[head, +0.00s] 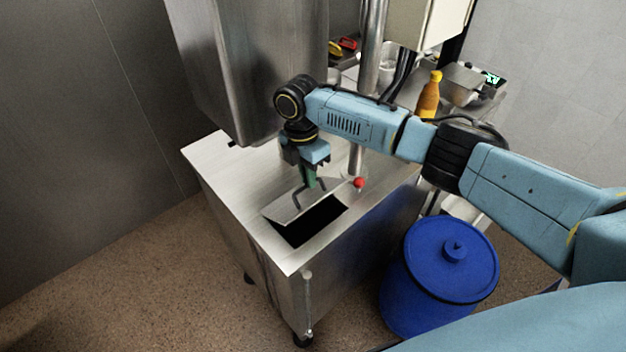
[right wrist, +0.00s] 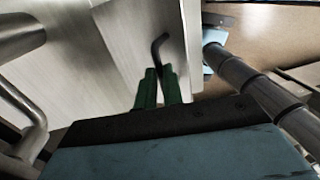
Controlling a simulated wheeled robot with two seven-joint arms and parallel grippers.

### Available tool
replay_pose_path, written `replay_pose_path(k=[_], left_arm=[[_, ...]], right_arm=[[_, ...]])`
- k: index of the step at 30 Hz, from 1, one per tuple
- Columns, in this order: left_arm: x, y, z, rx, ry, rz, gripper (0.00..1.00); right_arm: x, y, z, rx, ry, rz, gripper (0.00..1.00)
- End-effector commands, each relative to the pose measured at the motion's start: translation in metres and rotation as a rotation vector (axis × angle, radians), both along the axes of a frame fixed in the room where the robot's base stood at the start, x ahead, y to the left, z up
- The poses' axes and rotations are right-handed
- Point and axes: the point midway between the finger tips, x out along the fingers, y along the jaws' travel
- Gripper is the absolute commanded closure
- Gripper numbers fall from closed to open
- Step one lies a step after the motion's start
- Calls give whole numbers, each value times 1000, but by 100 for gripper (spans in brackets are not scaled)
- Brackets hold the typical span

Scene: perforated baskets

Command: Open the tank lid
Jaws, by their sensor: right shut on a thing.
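The steel tank (head: 258,250) stands in the middle of the head view. Its metal lid (head: 284,209) is tilted up, and part of the dark opening (head: 312,222) shows in front of it. A bent dark handle (head: 297,197) is on the lid. My right gripper (head: 310,180) points down and is shut on the handle. In the right wrist view its green fingers (right wrist: 157,85) are around the handle (right wrist: 160,45), with the lid (right wrist: 130,35) behind. My left gripper is not in view.
A large steel housing (head: 235,65) stands over the tank's back left. A red ball (head: 359,183) and a vertical pipe (head: 373,45) are close to the gripper. A blue lidded barrel (head: 440,285) stands right of the tank. An orange bottle (head: 429,97) is behind my right arm.

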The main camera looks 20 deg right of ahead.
Motion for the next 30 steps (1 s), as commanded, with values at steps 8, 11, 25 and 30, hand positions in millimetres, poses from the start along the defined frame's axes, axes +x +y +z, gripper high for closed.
replay_pose_path(k=[8,11,25,30], left_arm=[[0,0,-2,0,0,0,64],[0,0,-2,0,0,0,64],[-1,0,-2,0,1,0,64],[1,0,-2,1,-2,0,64]], right_arm=[[6,3,-1,-13,27,0,100],[6,3,-1,-14,31,1,100],[5,3,-1,-14,33,2,70],[5,3,0,-13,35,1,69]])
